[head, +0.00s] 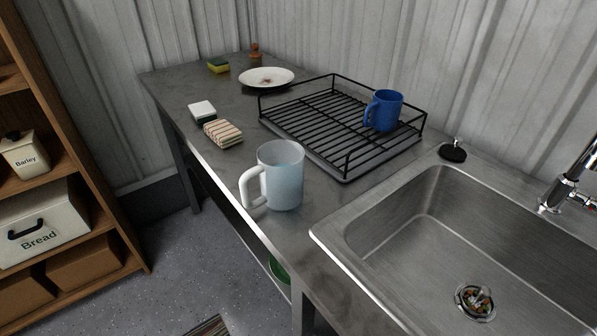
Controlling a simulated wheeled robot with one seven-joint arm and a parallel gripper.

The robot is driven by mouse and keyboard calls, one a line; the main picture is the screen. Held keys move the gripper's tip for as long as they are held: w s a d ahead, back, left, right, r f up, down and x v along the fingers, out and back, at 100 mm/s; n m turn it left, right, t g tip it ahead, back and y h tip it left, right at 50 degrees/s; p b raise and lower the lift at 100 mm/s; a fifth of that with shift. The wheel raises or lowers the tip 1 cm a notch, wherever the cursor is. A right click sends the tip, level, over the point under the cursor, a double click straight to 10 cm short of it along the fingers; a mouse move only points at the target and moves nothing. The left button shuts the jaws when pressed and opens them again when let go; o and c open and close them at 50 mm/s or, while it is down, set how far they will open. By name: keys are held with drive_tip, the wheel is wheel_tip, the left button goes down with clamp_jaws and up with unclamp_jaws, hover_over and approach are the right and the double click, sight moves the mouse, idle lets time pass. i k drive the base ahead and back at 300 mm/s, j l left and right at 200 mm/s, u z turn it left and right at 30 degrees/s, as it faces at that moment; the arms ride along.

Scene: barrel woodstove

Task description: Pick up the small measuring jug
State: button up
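The small measuring jug (284,180) is pale, whitish and translucent. It stands upright on the grey metal counter (206,170), close to the front edge and just left of the sink. Its thick white handle (253,188) points left and toward the counter's front edge. Nothing touches the jug. My gripper does not show in the head view.
A black wire dish rack (330,150) holding a blue mug (383,111) stands behind the jug. The steel sink (400,235) is at right, a wooden shelf (75,120) at left.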

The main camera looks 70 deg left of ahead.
sight(280, 168)
drive_tip(key=u, duration=2.3)
drive_tip(key=z, duration=2.9)
drive_tip(key=u, duration=2.9)
